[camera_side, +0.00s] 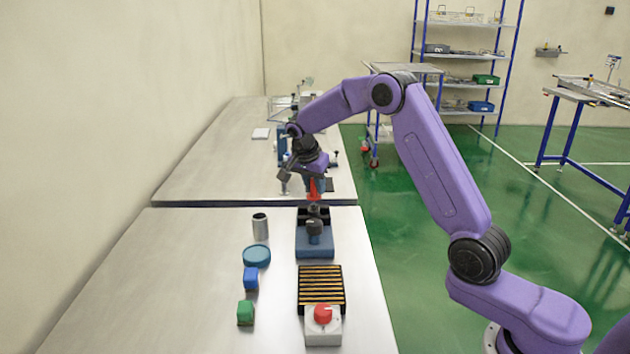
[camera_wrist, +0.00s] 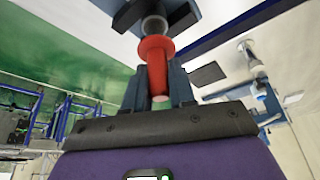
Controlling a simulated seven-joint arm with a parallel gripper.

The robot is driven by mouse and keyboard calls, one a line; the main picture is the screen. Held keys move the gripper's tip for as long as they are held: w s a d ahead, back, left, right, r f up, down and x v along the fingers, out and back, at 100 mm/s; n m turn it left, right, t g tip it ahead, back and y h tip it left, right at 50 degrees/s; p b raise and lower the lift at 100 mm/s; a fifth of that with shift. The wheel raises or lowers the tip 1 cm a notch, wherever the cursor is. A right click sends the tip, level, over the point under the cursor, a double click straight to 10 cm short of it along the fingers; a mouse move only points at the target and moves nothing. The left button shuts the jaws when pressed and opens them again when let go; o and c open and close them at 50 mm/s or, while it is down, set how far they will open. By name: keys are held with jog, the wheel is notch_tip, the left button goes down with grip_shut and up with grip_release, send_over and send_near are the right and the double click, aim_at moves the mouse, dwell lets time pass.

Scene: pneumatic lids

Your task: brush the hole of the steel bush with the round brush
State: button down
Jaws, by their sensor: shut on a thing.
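My gripper (camera_side: 314,186) is shut on a red handle with a wide collar, which I take to be the round brush (camera_side: 314,190). It points down over the back part of a blue vise-like fixture (camera_side: 314,248) with dark jaws. In the wrist view the red brush (camera_wrist: 154,60) stands between the fingers (camera_wrist: 160,90). A grey round piece (camera_wrist: 154,25) shows just beyond its collar; I cannot tell if it is bristles or the steel bush. A dark grey round part (camera_side: 314,228) sits on the fixture. An upright hollow steel cylinder (camera_side: 260,227) stands left of it.
A black ribbed tray (camera_side: 320,285) and a grey box with a red button (camera_side: 323,313) are in front. The table's left side is clear.

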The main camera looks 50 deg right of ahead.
dwell(1.2)
dwell(1.2)
jog(key=shift+r, duration=3.45)
